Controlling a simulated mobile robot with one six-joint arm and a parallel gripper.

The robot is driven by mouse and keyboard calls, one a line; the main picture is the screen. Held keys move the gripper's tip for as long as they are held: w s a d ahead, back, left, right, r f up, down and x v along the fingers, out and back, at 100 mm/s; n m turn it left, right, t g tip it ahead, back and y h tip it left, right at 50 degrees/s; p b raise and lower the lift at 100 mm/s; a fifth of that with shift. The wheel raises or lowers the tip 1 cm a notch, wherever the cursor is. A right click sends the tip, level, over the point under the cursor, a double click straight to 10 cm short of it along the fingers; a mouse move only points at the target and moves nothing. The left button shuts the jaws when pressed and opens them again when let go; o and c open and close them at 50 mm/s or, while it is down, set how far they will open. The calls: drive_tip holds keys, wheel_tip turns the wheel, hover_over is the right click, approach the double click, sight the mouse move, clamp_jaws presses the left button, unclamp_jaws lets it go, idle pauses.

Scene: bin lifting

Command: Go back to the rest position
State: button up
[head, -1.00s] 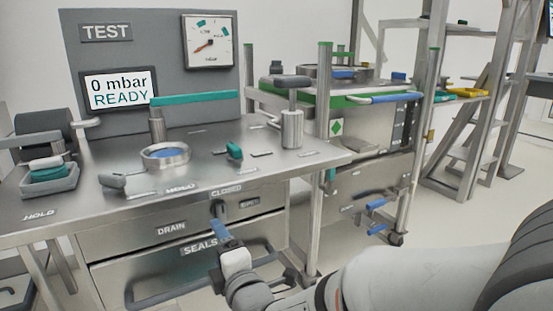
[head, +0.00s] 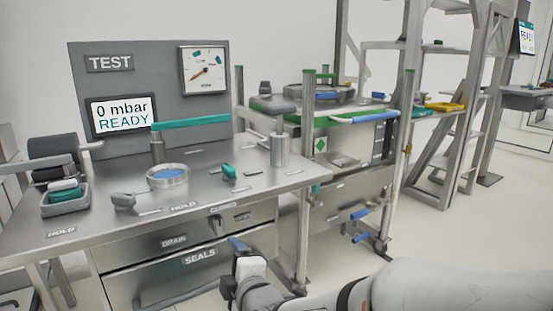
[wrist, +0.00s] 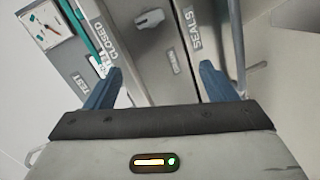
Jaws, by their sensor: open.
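My gripper (wrist: 160,88) is open and empty in the wrist view, its two blue fingers spread apart. The wrist view shows the front of the steel test bench beyond the fingers, with the drain valve knob (wrist: 149,19) and the SEALS drawer (wrist: 206,45). In the head view my gripper (head: 240,246) is low in front of the bench, near the SEALS drawer front (head: 200,262), with a blue finger showing. My white arm comes in from the lower right. I cannot tell the exact gap between the fingers and the drawer front.
The test bench (head: 105,213) carries a gauge panel (head: 150,75) reading 0 mbar READY, a round steel port (head: 167,176) and a grey tray (head: 65,206) with parts. A wheeled steel cart (head: 345,187) stands right of it. Shelving stands behind. The floor at right is clear.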

drive_tip(key=s+d+r+m+g+h+p, duration=0.3)
drive_tip(key=d+r+m+g+h+p, duration=0.2)
drive_tip(key=d+r+m+p, duration=0.7)
drive_tip(key=s+d+r+m+g+h+p, duration=0.2)
drive_tip(key=s+d+r+m+g+p, duration=0.4)
drive_tip(key=s+d+r+p, duration=0.5)
drive_tip(key=s+d+m+p, duration=0.1)
drive_tip(key=m+p, duration=0.1)
drive_tip(key=p, duration=0.2)
drive_tip(key=shift+r+m+p, duration=0.25)
drive_tip(key=shift+m+p, duration=0.05)
